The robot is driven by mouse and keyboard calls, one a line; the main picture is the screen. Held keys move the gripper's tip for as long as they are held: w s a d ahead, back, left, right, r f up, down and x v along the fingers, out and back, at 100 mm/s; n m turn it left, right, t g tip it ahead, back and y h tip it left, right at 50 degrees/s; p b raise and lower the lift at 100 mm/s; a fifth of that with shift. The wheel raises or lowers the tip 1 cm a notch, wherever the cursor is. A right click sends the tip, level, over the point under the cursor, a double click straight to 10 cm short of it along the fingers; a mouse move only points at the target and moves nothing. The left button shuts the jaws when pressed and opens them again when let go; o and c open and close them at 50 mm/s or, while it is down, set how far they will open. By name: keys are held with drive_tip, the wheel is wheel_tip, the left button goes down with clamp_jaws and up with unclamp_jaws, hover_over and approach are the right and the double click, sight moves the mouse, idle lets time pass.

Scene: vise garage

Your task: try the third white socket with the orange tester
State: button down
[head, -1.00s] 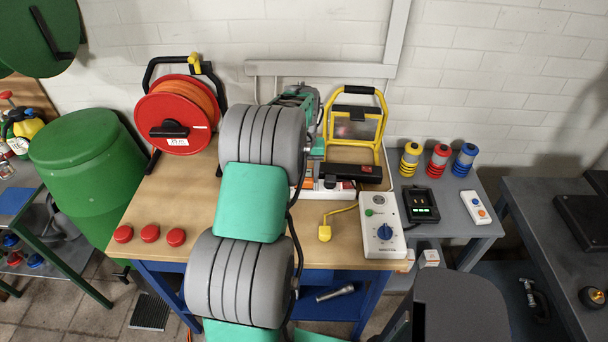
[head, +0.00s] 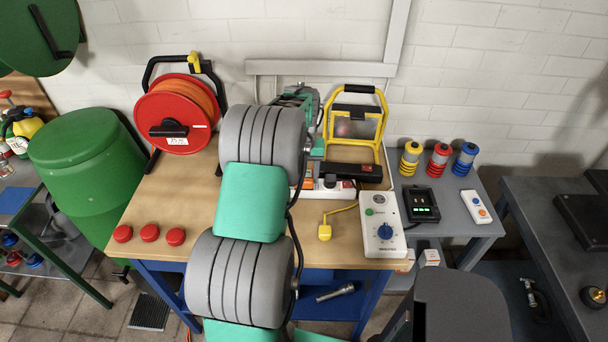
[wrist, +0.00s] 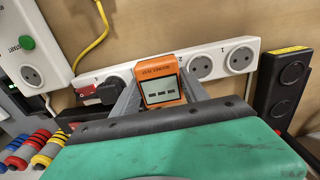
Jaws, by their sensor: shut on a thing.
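The orange tester (wrist: 161,82) is held between the two fingers of my gripper (wrist: 160,95) in the wrist view. Its small screen shows a row of dashes. It stands at the white socket strip (wrist: 222,62), covering part of it; two bare white sockets (wrist: 240,59) show to its right. A black piece with a red part (wrist: 100,93) sits at the strip to its left. The contact between tester and strip is hidden, so I cannot tell if it is plugged in.
A black socket block (wrist: 285,88) lies close right of the strip in the wrist view. A white box with a blue knob (head: 383,225), a yellow connector (head: 325,232) and a yellow work light (head: 382,130) stand near. Three red caps (head: 150,232) lie front left.

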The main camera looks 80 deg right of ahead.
drive_tip(key=shift+f, duration=0.3)
drive_tip(key=c, duration=0.5)
unclamp_jaws()
wheel_tip(320, 180, up, 8)
drive_tip(key=shift+f+b, duration=0.1)
drive_tip(key=shift+b, duration=0.85)
